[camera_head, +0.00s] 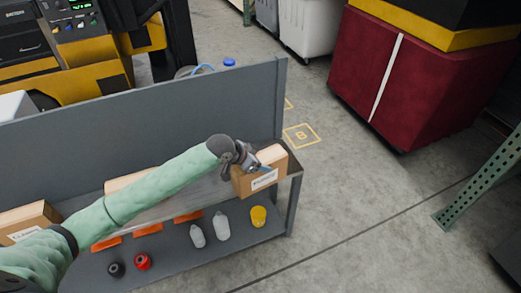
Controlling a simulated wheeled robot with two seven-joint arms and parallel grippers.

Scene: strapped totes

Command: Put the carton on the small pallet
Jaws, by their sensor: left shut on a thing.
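A brown carton (272,180) with a white label is at the right end of the grey shelf unit's upper board. My left gripper (254,166) is shut on the carton, reaching over it from the left with my green-sleeved arm. I cannot tell whether the carton rests on the board or is held slightly above it. The gripper hides part of the carton's top and left side. No small pallet can be made out in this view. My right gripper is not in view.
The shelf unit (160,108) has a tall back panel. Other cartons are on it at the left (30,216) and behind my arm (128,178). Bottles, a yellow cup (258,216) and orange items fill its lower shelf. A red wrapped load (362,75) and green rack post (480,180) stand right; floor between is clear.

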